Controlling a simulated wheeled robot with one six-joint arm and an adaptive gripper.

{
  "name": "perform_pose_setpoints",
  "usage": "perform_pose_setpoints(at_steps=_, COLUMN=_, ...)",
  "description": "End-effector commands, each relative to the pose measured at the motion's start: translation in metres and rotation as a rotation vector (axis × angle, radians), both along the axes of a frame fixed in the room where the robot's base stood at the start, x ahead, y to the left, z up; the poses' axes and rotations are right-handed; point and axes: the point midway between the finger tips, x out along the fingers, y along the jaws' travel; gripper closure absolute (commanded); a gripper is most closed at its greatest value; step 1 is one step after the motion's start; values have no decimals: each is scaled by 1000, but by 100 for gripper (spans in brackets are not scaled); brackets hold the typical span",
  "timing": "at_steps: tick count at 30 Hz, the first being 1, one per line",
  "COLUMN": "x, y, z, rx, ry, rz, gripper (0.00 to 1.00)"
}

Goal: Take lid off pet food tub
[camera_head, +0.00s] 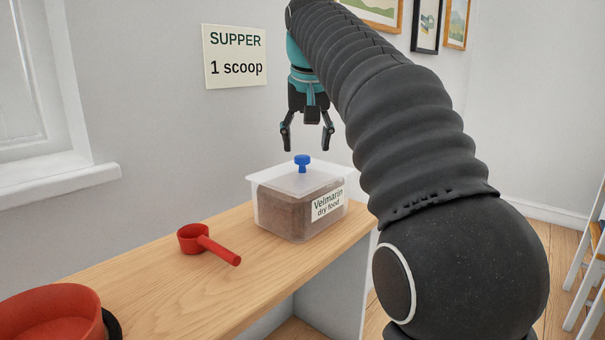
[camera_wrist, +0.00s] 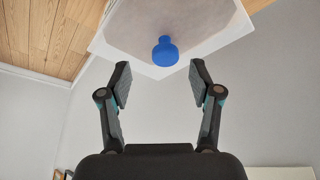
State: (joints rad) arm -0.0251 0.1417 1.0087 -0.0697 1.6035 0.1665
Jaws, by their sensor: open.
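The pet food tub (camera_head: 285,217) is a clear box of brown dry food with a label reading "Velmarin dry food". It stands on the wooden counter. Its translucent white lid (camera_head: 322,178) is on top, with a blue knob (camera_head: 302,162) in the middle. In the wrist view the lid (camera_wrist: 117,35) and the blue knob (camera_wrist: 165,52) show beyond the fingertips. My gripper (camera_head: 306,146) is open and empty, pointing down above the knob and apart from it. The wrist view shows both fingers (camera_wrist: 159,78) spread wide, with the knob roughly between their lines.
A red scoop (camera_head: 193,238) lies on the counter (camera_head: 170,290) left of the tub. A red bowl (camera_head: 50,312) is at the near left. A sign (camera_head: 235,56) reading "SUPPER 1 scoop" hangs on the wall behind. A chair (camera_head: 590,265) stands at the far right.

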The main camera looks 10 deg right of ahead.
Motion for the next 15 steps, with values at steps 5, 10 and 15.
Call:
perform_pose_setpoints(at_steps=5, x=8, y=2, z=-15, rx=0, ry=3, rz=1, gripper=36)
perform_pose_setpoints(at_steps=10, x=19, y=4, z=-37, rx=0, ry=3, rz=1, gripper=36)
perform_pose_setpoints(at_steps=15, x=23, y=3, z=-47, rx=0, ry=0, rz=1, gripper=36)
